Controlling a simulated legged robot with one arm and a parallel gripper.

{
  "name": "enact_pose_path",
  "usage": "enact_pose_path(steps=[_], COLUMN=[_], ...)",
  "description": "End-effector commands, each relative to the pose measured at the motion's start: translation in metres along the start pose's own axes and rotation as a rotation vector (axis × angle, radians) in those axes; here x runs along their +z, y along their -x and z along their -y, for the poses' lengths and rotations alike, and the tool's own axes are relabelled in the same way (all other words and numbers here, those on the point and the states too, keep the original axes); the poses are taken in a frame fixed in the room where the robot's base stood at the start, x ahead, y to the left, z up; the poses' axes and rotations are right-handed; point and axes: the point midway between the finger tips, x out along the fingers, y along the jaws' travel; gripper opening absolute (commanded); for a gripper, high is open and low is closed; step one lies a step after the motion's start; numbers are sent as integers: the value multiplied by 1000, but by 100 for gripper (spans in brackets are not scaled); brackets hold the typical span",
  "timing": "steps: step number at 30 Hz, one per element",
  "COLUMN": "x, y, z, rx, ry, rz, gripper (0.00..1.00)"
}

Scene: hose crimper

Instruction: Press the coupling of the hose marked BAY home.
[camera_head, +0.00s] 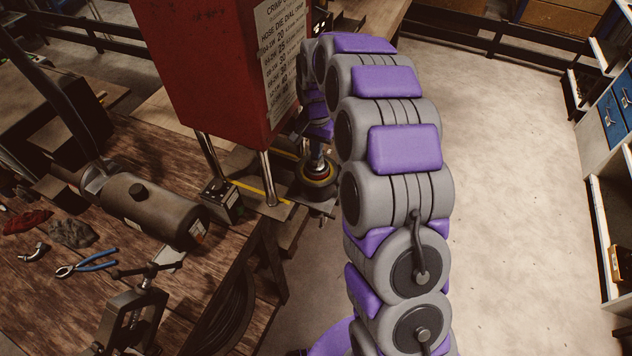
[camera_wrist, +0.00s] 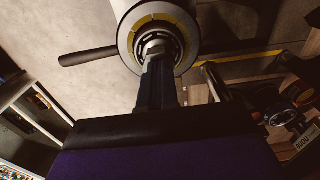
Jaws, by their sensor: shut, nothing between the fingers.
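The red crimper (camera_head: 205,60) stands on posts at the bench edge, with a chart headed HOSE, DIE, DIAL on its side. In the wrist view a pale round head with a yellow segmented ring (camera_wrist: 134,48) surrounds a silver fitting (camera_wrist: 154,46). My gripper (camera_wrist: 157,72) is shut and empty, its dark blue fingers pointing at this fitting; I cannot tell whether they touch it. In the head view the gripper (camera_head: 317,150) is small and partly hidden by my arm. No BAY mark is readable.
A dark rod (camera_wrist: 85,58) sticks out left of the round head. A dial (camera_wrist: 291,93) and a small labelled box (camera_wrist: 308,138) are at the right. The wooden bench (camera_head: 75,295) carries a dark cylinder (camera_head: 150,208) and blue-handled pliers (camera_head: 88,264). Floor at right is clear.

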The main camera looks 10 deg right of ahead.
Motion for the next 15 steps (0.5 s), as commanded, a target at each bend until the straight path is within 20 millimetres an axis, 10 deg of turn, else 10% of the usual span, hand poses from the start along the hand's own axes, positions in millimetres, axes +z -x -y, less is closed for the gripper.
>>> enact_pose_path(steps=[15], x=[0], y=[-2], z=[0], rx=[2], ry=[0], rz=[2], gripper=[0])
